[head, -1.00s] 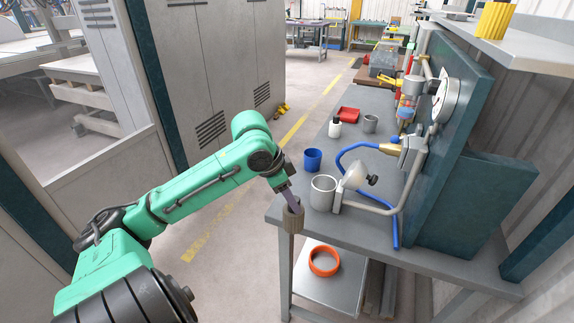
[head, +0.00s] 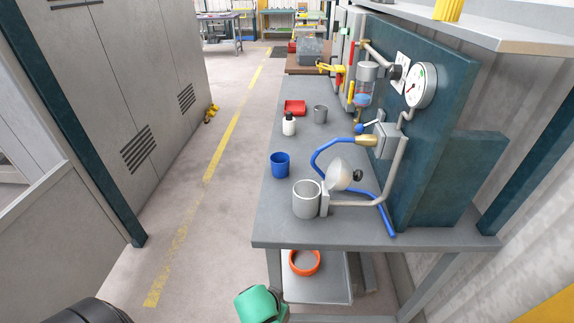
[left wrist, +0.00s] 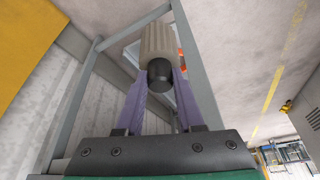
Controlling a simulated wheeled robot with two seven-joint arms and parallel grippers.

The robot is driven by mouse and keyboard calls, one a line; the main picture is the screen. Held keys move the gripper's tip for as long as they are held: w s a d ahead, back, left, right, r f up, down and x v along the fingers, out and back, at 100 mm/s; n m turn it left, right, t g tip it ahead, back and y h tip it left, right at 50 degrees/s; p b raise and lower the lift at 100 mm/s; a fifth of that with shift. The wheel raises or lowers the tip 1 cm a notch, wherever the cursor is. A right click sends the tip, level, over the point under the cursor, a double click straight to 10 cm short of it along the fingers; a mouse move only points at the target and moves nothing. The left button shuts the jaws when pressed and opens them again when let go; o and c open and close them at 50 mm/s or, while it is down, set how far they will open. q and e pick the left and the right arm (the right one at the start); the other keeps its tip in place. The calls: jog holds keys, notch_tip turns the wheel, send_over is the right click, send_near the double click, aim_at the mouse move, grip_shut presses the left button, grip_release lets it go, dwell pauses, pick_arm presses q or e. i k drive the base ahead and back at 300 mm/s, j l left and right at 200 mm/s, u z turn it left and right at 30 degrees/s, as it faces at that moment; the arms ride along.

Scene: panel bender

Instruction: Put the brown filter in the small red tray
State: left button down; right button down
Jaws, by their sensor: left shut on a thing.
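The brown filter (left wrist: 158,40) is a ribbed, grey-brown cylinder with a dark round end facing the wrist camera. My left gripper (left wrist: 162,78) is shut on it with purple fingers. My left arm is at the near end of the bench, well apart from the tray. My right gripper is not in view.
Nearer are a blue cup (head: 280,165), a larger grey cup (head: 306,199) and a blue hose (head: 383,212). An orange ring (head: 304,263) lies on the lower shelf.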

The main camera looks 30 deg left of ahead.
aim_at(295, 109)
jog(key=j+z, duration=0.2)
jog(key=j, duration=0.25)
jog(key=j+z, duration=0.15)
jog(key=j, duration=0.35)
jog(key=j+z, duration=0.2)
jog(key=j, duration=0.25)
jog(key=k+j+z, duration=0.2)
jog(key=j, duration=0.25)
jog(key=j+z, duration=0.2)
jog(key=j, duration=0.3)
jog(key=k+j+z, duration=0.15)
jog(key=j, duration=0.3)
